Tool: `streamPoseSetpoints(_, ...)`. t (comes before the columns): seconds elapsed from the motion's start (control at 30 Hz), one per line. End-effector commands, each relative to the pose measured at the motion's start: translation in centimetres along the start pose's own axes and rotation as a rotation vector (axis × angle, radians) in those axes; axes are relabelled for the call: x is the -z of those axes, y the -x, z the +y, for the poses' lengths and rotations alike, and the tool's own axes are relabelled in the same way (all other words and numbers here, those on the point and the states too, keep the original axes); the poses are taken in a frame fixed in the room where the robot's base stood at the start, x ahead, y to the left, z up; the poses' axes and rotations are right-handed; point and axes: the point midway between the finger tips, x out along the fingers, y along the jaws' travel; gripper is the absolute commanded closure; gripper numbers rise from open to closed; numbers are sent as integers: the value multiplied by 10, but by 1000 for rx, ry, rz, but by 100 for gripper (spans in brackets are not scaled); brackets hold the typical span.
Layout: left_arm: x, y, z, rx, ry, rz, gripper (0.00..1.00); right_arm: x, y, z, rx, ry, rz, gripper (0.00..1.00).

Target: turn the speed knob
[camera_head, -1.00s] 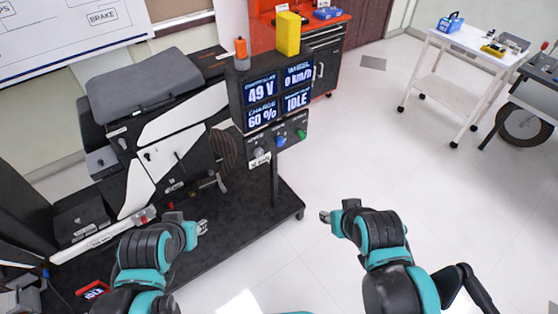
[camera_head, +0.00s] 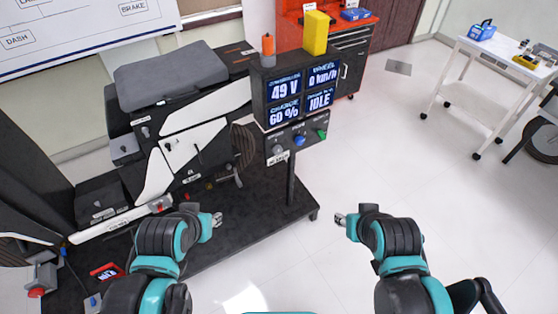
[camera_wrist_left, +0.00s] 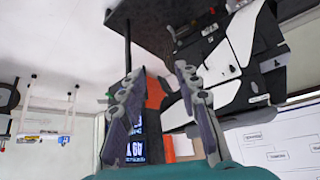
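The control panel (camera_head: 297,135) sits below a display box (camera_head: 258,100) on a post. It carries a grey knob (camera_head: 278,149) at left, a blue knob (camera_head: 299,141) in the middle and a green one (camera_head: 321,134) at right. The small lettering above them is too blurred to read surely. My left gripper (camera_head: 217,219) is below and left of the panel, apart from it. In the left wrist view its fingers (camera_wrist_left: 160,88) are spread and empty, with the upside-down display beyond. My right gripper (camera_head: 340,218) is below and right of the panel, touching nothing; its fingers are too small to judge.
The chassis rig (camera_head: 185,140) stands on a black platform (camera_head: 255,215) at left. A red tool cabinet (camera_head: 350,55) is behind. Floor right of the post is clear up to a white cart (camera_head: 470,100).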

Motion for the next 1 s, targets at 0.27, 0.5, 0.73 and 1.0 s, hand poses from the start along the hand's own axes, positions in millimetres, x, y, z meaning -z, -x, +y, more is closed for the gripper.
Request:
streamPoseSetpoints(0.27,29,-12,-4,53,19,-9,44,-2,-3,0,0,0,0,60)
streamPoseSetpoints(0.5,105,-61,-4,209,87,21,44,-6,-9,0,0,0,0,60)
streamPoseSetpoints(0.73,172,-131,18,350,162,127,44,-10,-14,0,0,0,0,60)
streamPoseSetpoints(1.0,218,-227,72,462,258,340,44,-15,-21,0,0,0,0,60)
